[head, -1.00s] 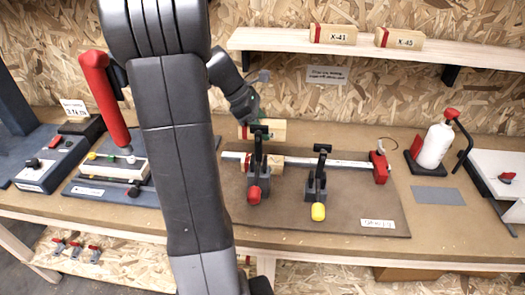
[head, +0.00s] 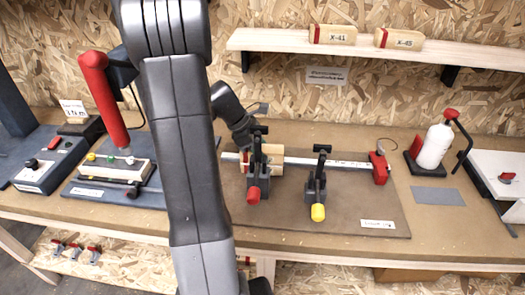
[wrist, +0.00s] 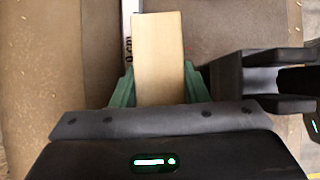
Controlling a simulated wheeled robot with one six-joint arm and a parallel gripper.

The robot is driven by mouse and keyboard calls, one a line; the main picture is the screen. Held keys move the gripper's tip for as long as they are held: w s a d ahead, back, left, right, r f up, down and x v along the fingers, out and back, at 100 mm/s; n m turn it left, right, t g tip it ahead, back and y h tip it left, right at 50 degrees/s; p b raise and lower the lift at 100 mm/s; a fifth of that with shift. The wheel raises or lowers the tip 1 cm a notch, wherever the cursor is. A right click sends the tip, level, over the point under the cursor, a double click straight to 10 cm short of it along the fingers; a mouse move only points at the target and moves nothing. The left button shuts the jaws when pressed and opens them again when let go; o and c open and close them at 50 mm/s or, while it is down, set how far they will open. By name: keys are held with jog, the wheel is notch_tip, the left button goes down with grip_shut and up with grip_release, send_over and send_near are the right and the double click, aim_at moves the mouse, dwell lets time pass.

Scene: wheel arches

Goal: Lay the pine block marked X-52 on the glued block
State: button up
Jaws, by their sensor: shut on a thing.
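My gripper (wrist: 158,88) is shut on a pale pine block (wrist: 158,50), its green fingers on either side of it. In the head view the held block (head: 271,152) has a red stripe near its left end and is low behind the black clamp with the red handle (head: 254,193). Pale wood of the glued block (head: 276,171) shows just below it, partly hidden by the clamp. I cannot tell whether the two blocks touch. The marking on the held block is not readable.
A steel bar (head: 325,162) with a red end piece (head: 379,168) runs across the brown board (head: 350,205). A second clamp with a yellow handle (head: 318,212) stands to the right. Blocks X-41 (head: 332,35) and X-45 (head: 399,39) sit on the shelf.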

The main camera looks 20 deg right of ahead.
jog(key=o, duration=1)
jog(key=v, duration=1.2)
jog(key=shift+r, duration=0.1)
